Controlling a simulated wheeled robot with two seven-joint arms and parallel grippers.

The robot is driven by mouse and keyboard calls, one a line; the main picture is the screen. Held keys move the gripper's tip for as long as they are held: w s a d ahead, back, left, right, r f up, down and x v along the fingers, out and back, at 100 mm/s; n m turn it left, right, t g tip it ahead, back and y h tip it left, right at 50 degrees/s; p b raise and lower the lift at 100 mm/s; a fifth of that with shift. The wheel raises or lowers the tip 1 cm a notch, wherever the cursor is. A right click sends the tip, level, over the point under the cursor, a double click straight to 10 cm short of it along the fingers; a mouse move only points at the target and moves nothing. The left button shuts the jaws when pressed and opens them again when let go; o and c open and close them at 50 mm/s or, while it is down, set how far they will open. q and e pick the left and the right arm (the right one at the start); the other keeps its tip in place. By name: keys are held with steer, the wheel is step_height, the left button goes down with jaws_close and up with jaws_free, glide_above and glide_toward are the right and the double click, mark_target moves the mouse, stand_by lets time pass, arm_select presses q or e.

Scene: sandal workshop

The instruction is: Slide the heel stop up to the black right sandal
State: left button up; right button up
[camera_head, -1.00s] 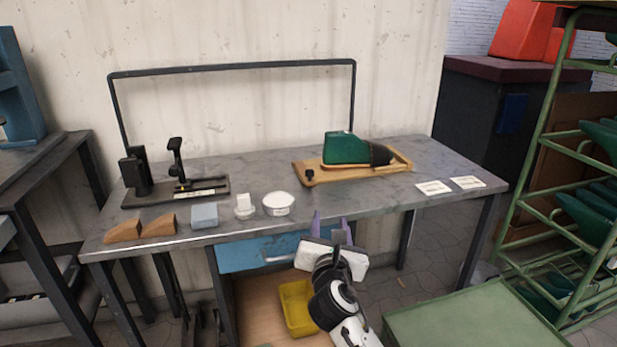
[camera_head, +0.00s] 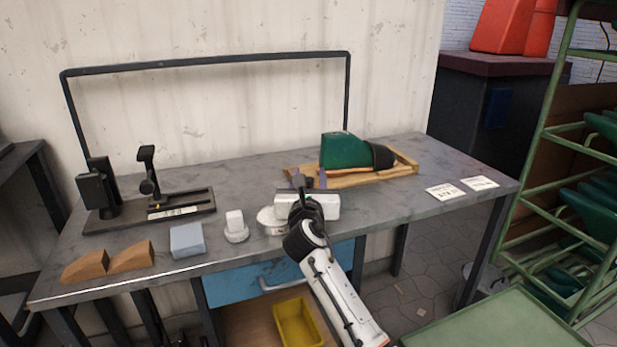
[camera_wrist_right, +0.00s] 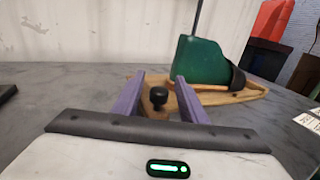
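The black sandal (camera_head: 381,156) is on a green foot last (camera_head: 343,150), which lies on a wooden board (camera_head: 407,163) on the bench. Its black strap and tan sole show. The heel stop, a small black knob (camera_wrist_right: 158,97), stands at the board's left end, apart from the last's heel. In the head view my right gripper largely hides it. My right gripper (camera_head: 311,177) is open at that end of the board. In the right wrist view its purple fingers (camera_wrist_right: 158,80) frame the knob with gaps at both sides. My left gripper is not in view.
A white round tub (camera_head: 271,222), a white stamp-like piece (camera_head: 236,228), a grey-blue block (camera_head: 187,240) and brown wedges (camera_head: 128,257) line the front edge. A black press fixture (camera_head: 150,207) stands left. White cards (camera_head: 446,192) lie right. A thin black frame (camera_head: 210,62) rises behind.

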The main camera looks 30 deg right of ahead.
steer(key=shift+w+d, duration=0.35)
steer(key=shift+w, duration=0.2)
steer(key=shift+w+d+f, duration=0.1)
steer(key=shift+w+d, duration=0.1)
steer(key=shift+w, duration=0.1)
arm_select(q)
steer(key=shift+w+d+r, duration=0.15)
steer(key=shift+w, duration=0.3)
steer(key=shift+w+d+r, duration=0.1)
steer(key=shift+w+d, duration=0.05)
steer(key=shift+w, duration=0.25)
arm_select(e)
steer(key=shift+w+d, duration=0.15)
